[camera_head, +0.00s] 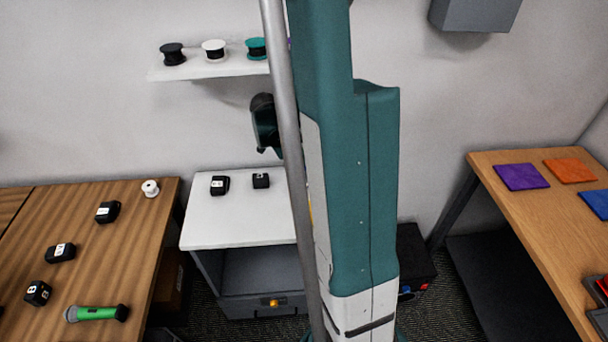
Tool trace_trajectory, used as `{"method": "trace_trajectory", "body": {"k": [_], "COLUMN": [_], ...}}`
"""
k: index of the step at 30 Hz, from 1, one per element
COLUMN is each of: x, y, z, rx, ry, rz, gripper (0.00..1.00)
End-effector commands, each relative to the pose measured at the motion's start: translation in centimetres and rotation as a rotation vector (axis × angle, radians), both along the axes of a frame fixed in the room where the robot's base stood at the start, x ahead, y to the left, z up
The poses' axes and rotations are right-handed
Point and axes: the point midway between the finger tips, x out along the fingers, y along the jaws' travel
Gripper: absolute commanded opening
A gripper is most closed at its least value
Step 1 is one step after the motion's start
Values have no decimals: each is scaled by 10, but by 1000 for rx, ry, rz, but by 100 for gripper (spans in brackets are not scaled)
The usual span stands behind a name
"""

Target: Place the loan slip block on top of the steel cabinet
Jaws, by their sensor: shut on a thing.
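The steel cabinet (238,229) stands left of the middle, with a pale flat top, an open grey compartment and a drawer front with a small yellow part. Two small black labelled blocks stand near the back of its top, a left one (219,185) and a right one (261,181). I cannot make out the loan slip block. My teal arm hides the cabinet's right side and much of the middle. A dark part of my arm shows above the cabinet, but no fingertips show. A thin yellow sliver at the arm's edge is too small to name.
A wall shelf (195,69) carries spools. The right table (535,226) holds coloured squares. The cabinet top's front left area is clear.

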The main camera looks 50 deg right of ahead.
Motion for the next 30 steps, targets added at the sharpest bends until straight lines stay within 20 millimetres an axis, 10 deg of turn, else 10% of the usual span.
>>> {"method": "trace_trajectory", "body": {"k": [19, 23, 30], "x": [3, 3, 3], "y": [-3, -3, -3], "z": [-16, -15, -15], "rx": [0, 0, 0], "ry": [0, 0, 0], "rz": [0, 0, 0], "gripper": [6, 35, 35]}}
